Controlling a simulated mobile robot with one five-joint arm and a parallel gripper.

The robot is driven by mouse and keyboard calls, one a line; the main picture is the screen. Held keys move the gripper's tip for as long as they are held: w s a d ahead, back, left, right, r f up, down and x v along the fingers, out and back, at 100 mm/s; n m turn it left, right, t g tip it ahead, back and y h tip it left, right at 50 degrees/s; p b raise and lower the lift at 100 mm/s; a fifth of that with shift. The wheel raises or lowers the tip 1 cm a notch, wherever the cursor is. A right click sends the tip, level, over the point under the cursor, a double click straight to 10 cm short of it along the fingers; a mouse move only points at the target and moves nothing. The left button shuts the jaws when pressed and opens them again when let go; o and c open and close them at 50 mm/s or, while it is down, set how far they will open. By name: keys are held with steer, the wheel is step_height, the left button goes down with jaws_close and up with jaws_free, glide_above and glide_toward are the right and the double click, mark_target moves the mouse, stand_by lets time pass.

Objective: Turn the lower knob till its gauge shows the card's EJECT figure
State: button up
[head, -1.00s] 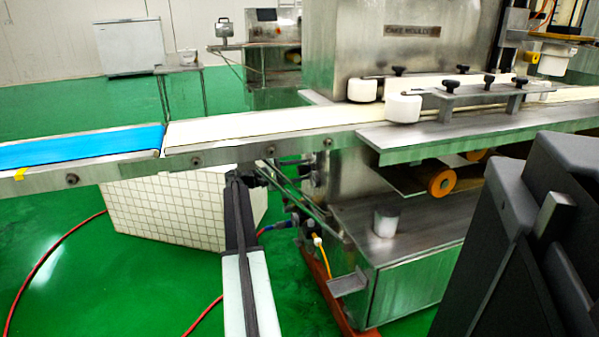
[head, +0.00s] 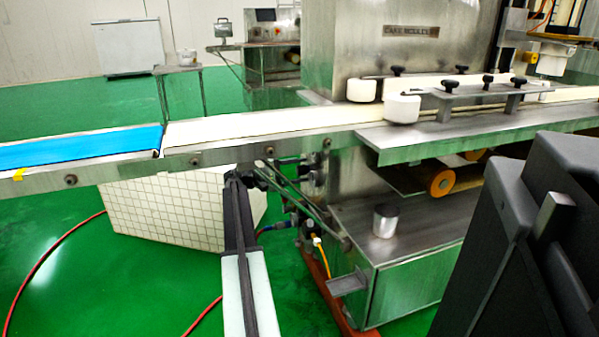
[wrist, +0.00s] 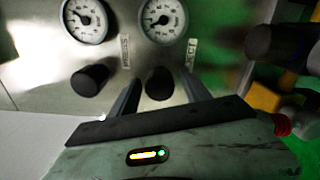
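In the wrist view two black knobs stand on a steel panel, a left knob (wrist: 90,80) and a right knob (wrist: 159,84). A round white gauge (wrist: 85,20) is above the left knob and another gauge (wrist: 163,20) above the right one. Their figures are too small to read surely. My gripper (wrist: 160,78) is open, with one finger on each side of the right knob and a gap showing at both sides. In the head view my gripper (head: 243,178) is by the machine's side under the conveyor; the knobs cannot be made out there. I see no readable card.
Small upright labels (wrist: 126,52) sit beside the gauges. A dark cylindrical part (wrist: 275,42) is at the right in the wrist view. The conveyor (head: 250,128) runs above my arm. A tiled white block (head: 165,210) stands behind it, and a red hose (head: 45,260) lies on the green floor.

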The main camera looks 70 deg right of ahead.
steer(key=v, duration=0.7)
steer(key=shift+w+a, duration=0.25)
steer(key=shift+w, duration=0.1)
